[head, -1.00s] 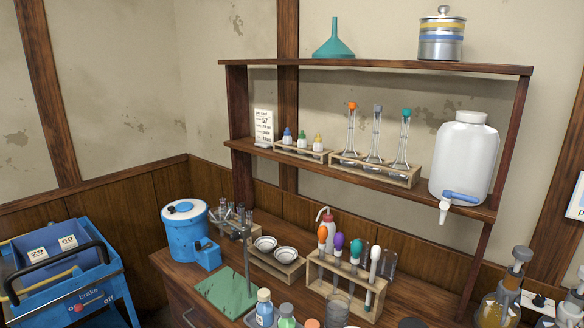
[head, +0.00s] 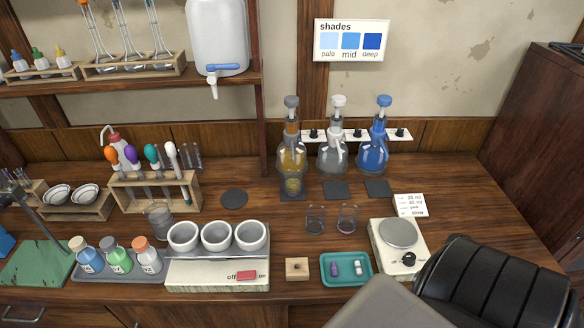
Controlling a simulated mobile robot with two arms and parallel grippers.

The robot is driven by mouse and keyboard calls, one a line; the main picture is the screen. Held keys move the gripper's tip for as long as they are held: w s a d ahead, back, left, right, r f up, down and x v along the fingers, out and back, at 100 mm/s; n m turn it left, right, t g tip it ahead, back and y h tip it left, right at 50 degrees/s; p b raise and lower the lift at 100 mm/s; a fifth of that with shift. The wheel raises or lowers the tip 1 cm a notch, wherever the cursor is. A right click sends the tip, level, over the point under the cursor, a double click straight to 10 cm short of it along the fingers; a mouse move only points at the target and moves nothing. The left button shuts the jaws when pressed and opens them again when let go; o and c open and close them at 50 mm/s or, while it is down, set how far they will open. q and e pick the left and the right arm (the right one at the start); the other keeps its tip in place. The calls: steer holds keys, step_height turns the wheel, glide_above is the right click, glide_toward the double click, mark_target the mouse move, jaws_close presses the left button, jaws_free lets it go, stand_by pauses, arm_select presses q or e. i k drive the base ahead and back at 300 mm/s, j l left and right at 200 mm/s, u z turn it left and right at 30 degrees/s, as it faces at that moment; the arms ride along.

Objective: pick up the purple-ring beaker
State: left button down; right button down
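Two small clear glass beakers stand upright side by side on the wooden bench, right of centre in the head view. The right one, with a faint purple-pink tint at its rim and base, looks like the purple-ring beaker (head: 347,219). Neither beaker is held. Grey and black parts of my own arm fill the lower right corner. Neither gripper's fingers show.
A balance (head: 398,248) stands right of the beakers, and a teal tray (head: 326,274) with small items and a wooden block (head: 297,269) stand in front. Tall bottles, one amber (head: 292,158) and one blue (head: 372,156), stand behind. A white unit with three bowls (head: 217,276) is left.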

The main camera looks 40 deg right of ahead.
mark_target(293, 177)
steer(key=z, duration=1.35)
steer(key=l+z, duration=0.1)
steer(key=l, duration=0.15)
